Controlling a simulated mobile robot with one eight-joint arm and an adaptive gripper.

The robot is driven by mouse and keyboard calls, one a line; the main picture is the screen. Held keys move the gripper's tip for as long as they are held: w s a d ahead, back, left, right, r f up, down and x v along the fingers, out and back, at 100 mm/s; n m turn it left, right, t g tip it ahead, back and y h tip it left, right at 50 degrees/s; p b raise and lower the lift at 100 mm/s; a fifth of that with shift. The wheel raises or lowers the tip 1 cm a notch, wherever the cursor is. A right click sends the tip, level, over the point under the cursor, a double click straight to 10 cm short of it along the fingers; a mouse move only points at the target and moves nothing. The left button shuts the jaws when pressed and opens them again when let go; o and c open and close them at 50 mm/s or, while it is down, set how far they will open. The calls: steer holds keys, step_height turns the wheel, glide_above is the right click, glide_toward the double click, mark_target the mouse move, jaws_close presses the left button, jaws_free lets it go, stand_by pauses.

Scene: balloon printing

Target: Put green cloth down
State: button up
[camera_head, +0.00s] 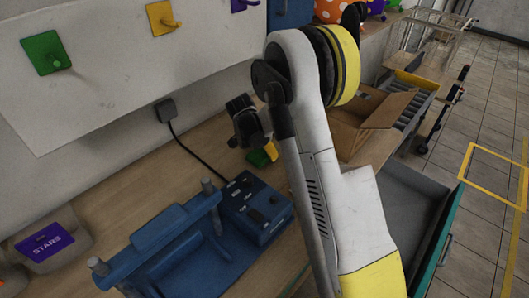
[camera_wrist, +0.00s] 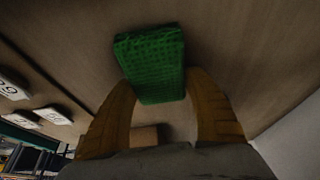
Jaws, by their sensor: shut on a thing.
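The green cloth (camera_wrist: 150,58) is a textured green block in the wrist view, held between the two yellow-brown fingers of my gripper (camera_wrist: 160,88). In the head view a small part of the green cloth (camera_head: 257,159) shows beside a yellow fingertip of my gripper (camera_head: 267,154), over the wooden table (camera_head: 188,152). My gripper is shut on the cloth. Whether the cloth touches the table I cannot tell. My arm hides part of the area to the right of the gripper.
A blue press machine (camera_head: 175,245) with a control box (camera_head: 256,208) stands just in front of the gripper. A cardboard box (camera_head: 370,118) is behind my arm. A drawer (camera_head: 412,210) stands open at right. A board with colored pegs (camera_head: 105,65) is behind. A STARS bin (camera_head: 52,243) is at left.

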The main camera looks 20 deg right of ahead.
steer(key=shift+f, duration=0.1)
steer(key=o, duration=1.1)
